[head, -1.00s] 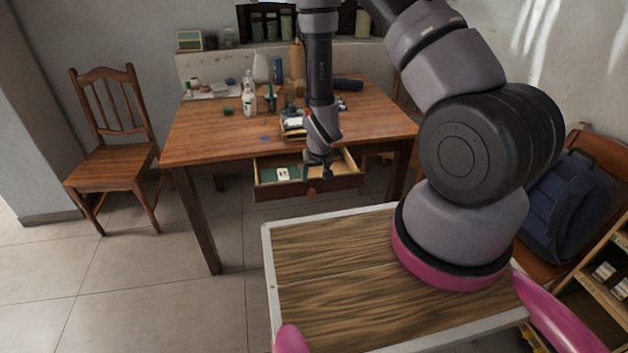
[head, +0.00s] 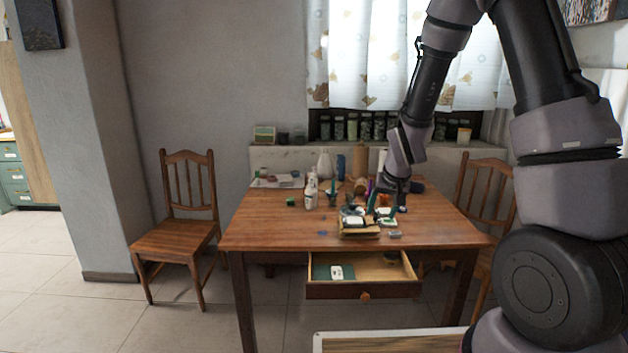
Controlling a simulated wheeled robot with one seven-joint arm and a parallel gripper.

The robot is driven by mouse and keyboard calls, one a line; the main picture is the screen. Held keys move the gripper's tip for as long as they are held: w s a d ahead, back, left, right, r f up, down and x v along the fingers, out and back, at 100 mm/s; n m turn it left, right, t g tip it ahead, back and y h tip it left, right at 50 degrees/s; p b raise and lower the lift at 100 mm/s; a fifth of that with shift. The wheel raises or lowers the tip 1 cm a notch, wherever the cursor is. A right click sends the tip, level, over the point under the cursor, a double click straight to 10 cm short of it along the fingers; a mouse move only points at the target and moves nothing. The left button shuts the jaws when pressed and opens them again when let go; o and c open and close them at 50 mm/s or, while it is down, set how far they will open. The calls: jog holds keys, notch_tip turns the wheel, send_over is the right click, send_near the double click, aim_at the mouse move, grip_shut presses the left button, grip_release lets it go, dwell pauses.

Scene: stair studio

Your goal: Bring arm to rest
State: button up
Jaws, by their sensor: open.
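My arm comes down from the upper right in the head view. My gripper (head: 398,206) hangs at its end, in front of the right part of the wooden table (head: 265,225). It is open, and I see nothing held in it. The fingers are small and dark, so their exact height over the table is hard to tell. The table's drawer (head: 364,291) is pulled open below the tabletop, with a white item (head: 337,272) on green inside it.
Bottles (head: 311,190), a small box of items (head: 360,228) and other clutter stand on the table. One chair (head: 182,225) is at the left, another (head: 487,190) at the right. Jars (head: 352,128) line the sill behind. The floor at the left is clear.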

jog(key=s+d+r+m, duration=0.15)
jog(key=s+r, duration=0.25)
jog(key=r, duration=0.9)
jog(key=s+d+r+t, duration=0.1)
jog(key=s+d+r, duration=0.1)
jog(key=s+r, duration=0.6)
jog(key=s+d+r+t+y, duration=0.1)
jog(key=s+d+r, duration=0.1)
jog(key=s+r, duration=0.6)
jog(key=s+m, duration=0.1)
jog(key=s, duration=0.2)
